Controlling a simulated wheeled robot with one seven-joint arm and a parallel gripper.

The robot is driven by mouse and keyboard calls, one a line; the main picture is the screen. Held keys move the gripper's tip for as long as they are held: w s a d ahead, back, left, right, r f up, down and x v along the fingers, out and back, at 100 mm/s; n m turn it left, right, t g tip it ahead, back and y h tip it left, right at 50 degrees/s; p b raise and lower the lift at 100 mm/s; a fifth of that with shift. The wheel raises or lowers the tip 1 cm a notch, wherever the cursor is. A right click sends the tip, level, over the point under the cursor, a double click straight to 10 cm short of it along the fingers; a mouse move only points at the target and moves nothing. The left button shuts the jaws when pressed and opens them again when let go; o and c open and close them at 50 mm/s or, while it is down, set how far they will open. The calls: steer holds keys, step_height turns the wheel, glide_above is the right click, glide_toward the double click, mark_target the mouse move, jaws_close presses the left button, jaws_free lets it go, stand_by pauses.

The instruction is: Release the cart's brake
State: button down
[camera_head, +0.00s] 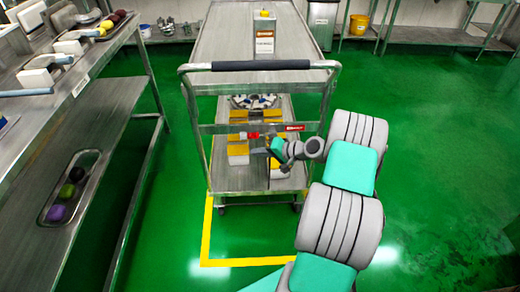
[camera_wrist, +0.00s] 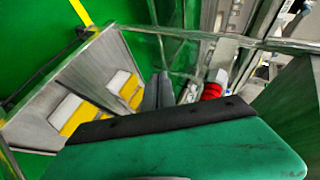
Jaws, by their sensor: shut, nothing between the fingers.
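The metal cart (camera_head: 262,72) stands in front of me with a black-gripped push handle (camera_head: 260,65). A small red part (camera_head: 250,135), which looks like the brake lever, sits on the crossbar below the handle. It also shows in the wrist view as a red piece with a white end (camera_wrist: 212,91). My gripper (camera_head: 275,150) is at the cart's near side, just right of and slightly below the red part in the head view. In the wrist view its dark fingers (camera_wrist: 158,88) are together and empty, apart from the red part. The exact depth gap is unclear.
The cart's lower shelf (camera_head: 235,182) holds yellow-and-white boxes. A metal table (camera_head: 85,100) with scoops and trays stands at the left. A yellow floor line (camera_head: 235,262) runs around the cart. Green floor at the right (camera_head: 450,180) is clear.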

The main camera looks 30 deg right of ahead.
steer(key=s+d+f+p, duration=0.1)
steer(key=s+d+f, duration=0.3)
steer(key=s, duration=0.3)
steer(key=shift+s+d+f, duration=0.3)
steer(key=shift+d+f, duration=0.05)
steer(key=shift+d, duration=0.25)
steer(key=s+a+r+n+g+h+p, duration=0.1)
steer(key=a+r+n+g+p, duration=0.1)
steer(key=a+r+p, duration=0.5)
steer(key=a+r+n+g+h+p, duration=0.15)
steer(key=a+r, duration=0.25)
steer(key=r, duration=0.7)
steer(key=s+a+r+n+g+h+p, duration=0.1)
steer(key=a+r+n+g+p, duration=0.2)
steer(key=a+r+p, duration=0.45)
steer(key=s+a+r+n+h+p, duration=0.1)
steer(key=s+a+r+h+p, duration=0.2)
steer(key=s+r, duration=1.2)
steer(key=shift+a+r+p, duration=0.2)
steer(key=shift+a+p, duration=0.5)
steer(key=shift+a, duration=0.25)
